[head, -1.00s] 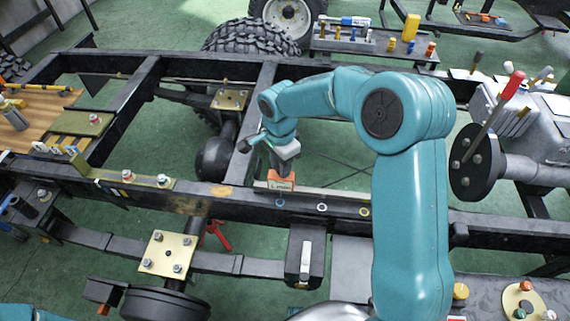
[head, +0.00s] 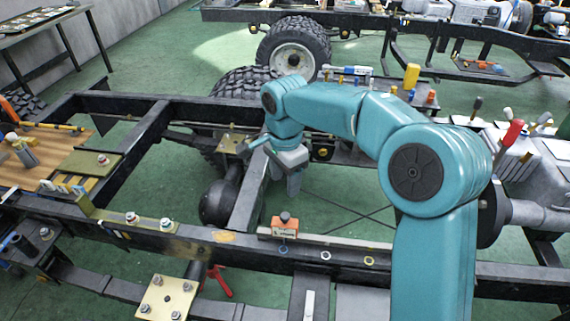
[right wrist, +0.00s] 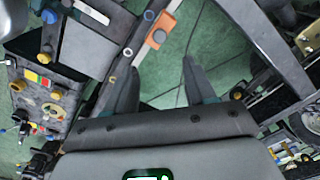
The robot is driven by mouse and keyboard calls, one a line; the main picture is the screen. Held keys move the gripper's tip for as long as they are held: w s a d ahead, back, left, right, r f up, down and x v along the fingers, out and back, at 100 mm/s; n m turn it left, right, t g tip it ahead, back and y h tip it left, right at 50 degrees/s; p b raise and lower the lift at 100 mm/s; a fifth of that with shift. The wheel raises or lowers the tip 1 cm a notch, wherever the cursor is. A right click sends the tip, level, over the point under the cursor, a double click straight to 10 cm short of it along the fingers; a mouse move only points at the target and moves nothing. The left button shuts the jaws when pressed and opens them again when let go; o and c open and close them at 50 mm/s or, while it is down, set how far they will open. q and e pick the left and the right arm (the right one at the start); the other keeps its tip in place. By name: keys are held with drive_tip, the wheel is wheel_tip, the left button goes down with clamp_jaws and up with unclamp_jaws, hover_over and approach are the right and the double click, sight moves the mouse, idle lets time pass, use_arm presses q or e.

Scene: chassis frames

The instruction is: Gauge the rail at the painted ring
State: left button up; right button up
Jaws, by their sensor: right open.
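The orange gauge (head: 285,228) with a dark knob stands on the rail (head: 210,236), right beside the blue painted ring (head: 284,248). A white ring (head: 325,256) and a yellow ring (head: 369,261) follow to the right along the rail. My right gripper (head: 293,187) is open and empty, above and beyond the gauge, apart from it. In the right wrist view, its spread fingers (right wrist: 160,88) have green floor between them, and the gauge (right wrist: 160,30) lies ahead of them on the rail. My left gripper is not in view.
Bolts (head: 148,221) stand on a brass-coloured bracket on the rail left of the gauge. A crossmember (head: 250,195) runs behind. A parts bench (head: 360,90) with small tools and a tyre (head: 292,52) are at the back. My right arm hides part of the rail.

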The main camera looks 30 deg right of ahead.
drive_tip(key=shift+r, duration=2)
